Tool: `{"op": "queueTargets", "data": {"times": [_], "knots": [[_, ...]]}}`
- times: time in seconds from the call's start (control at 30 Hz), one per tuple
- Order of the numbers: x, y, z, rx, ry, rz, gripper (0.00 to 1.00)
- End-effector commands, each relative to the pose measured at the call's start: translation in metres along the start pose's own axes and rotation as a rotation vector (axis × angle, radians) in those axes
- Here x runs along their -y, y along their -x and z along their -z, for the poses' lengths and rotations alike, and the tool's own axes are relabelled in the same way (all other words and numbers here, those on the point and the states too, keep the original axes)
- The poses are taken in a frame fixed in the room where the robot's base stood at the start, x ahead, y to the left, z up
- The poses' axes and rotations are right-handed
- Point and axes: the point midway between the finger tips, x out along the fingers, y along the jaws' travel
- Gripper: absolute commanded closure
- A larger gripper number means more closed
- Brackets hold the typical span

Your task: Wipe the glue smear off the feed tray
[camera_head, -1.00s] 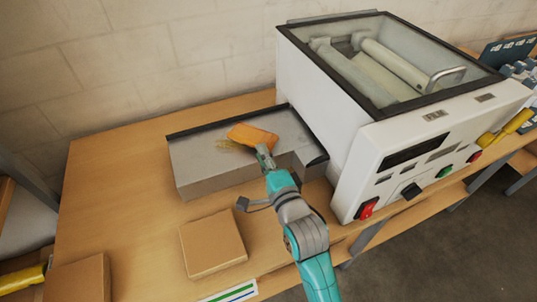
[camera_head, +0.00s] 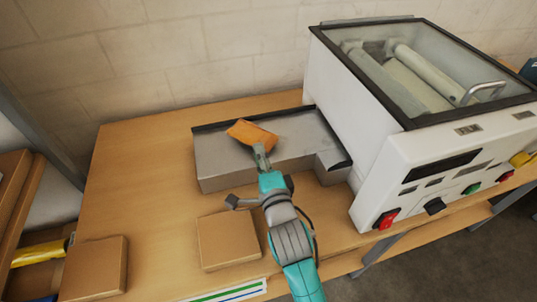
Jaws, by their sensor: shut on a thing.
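The feed tray (camera_head: 216,162) is a grey metal tray with a dark back rail, on the left side of the white laminator (camera_head: 352,120). An orange cloth (camera_head: 252,134) lies on or just above the tray's left half. My gripper (camera_head: 261,155) is shut on the cloth's front end, reaching over the tray's front edge. No glue smear shows on the bare tray around the cloth. The area under the cloth is hidden, so I cannot tell whether any smear is there.
A cardboard box (camera_head: 228,240) sits on the wooden bench (camera_head: 140,190) in front of the tray. Another box (camera_head: 95,268) is at the front left. The laminator's body stands close on the tray's right. The bench left of the tray is clear.

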Motion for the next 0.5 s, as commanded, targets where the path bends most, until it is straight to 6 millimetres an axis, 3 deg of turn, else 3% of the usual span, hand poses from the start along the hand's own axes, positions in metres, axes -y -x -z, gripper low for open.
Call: {"op": "queueTargets", "data": {"times": [0.03, 0.5], "knots": [[-0.011, -0.001, -0.006, 0.005, -0.002, -0.024, 1.0], [-0.009, -0.007, -0.029, 0.006, -0.002, -0.022, 1.0]]}}
